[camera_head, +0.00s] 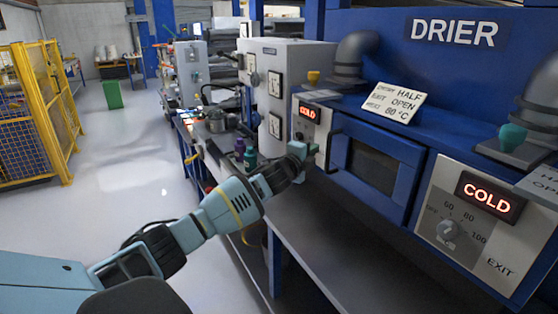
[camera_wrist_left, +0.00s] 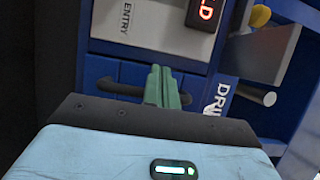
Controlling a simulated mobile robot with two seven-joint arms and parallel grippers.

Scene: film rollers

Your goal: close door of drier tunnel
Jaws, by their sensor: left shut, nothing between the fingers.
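The blue drier tunnel fills the right of the head view. Its blue door (camera_head: 405,152) has a dark window and sits between the entry panel (camera_head: 308,135) and the exit panel (camera_head: 478,222). A dark bar handle (camera_head: 331,150) shows at the door's left side; I cannot tell whether the door is fully shut. My left gripper (camera_head: 300,149) is in front of the entry end, its green fingers shut and empty. In the left wrist view the fingertips (camera_wrist_left: 164,72) are together, close to a dark bar (camera_wrist_left: 118,89) below the entry panel; contact is unclear. My right gripper is out of view.
A grey bench (camera_head: 325,245) runs below the drier. Small purple and green bottles (camera_head: 249,158) stand just left of my left gripper. A grey control cabinet (camera_head: 295,70) is behind it. Open floor (camera_head: 130,185) lies at left, beside a yellow fence (camera_head: 50,110).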

